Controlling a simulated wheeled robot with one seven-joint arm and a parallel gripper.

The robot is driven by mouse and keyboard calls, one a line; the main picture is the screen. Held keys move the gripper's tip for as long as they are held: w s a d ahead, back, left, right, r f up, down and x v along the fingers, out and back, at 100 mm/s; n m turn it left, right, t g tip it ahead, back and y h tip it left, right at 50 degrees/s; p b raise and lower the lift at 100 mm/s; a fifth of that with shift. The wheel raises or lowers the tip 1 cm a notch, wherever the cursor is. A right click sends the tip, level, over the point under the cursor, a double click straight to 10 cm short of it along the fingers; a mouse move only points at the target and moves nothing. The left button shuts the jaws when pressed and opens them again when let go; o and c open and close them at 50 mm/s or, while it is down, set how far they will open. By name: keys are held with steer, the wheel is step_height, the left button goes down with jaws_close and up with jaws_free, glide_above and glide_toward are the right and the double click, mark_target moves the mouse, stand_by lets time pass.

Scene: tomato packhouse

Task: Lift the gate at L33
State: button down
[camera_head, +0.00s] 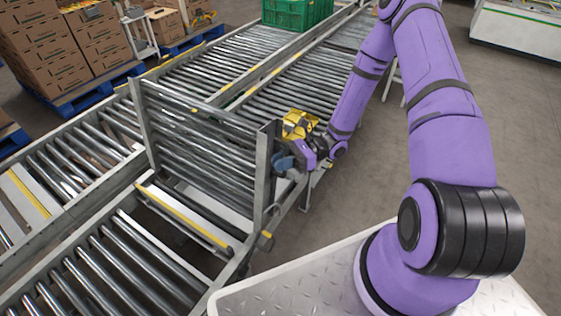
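The gate (200,143) is a roller section in a grey metal frame, standing steeply raised across the roller conveyor line. Its near side post (262,178) is beside my gripper (287,161). My gripper is at the near upper corner of the gate, at the end of my purple arm. The fingers are small and partly hidden, so I cannot tell whether they touch or hold the gate. A yellow block (298,124) shows just above the gripper. No L33 label is readable.
Roller conveyor (95,265) continues in front of the gate, and more rollers (290,95) lie behind it. A yellow-edged crossbar (185,215) lies below the gate. A green crate (292,14) stands on the far conveyor. Stacked cartons (45,50) fill the back left.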

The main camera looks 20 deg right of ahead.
steer(key=shift+m+y, duration=0.5)
steer(key=shift+y, duration=0.2)
steer(key=w+d, duration=0.1)
steer(key=w+d+f, duration=0.1)
steer(key=d, duration=0.1)
steer(key=w+d, duration=0.1)
steer(key=shift+w+d+f, duration=0.1)
steer(key=shift+d+f, duration=0.1)
steer(key=shift+f, duration=0.2)
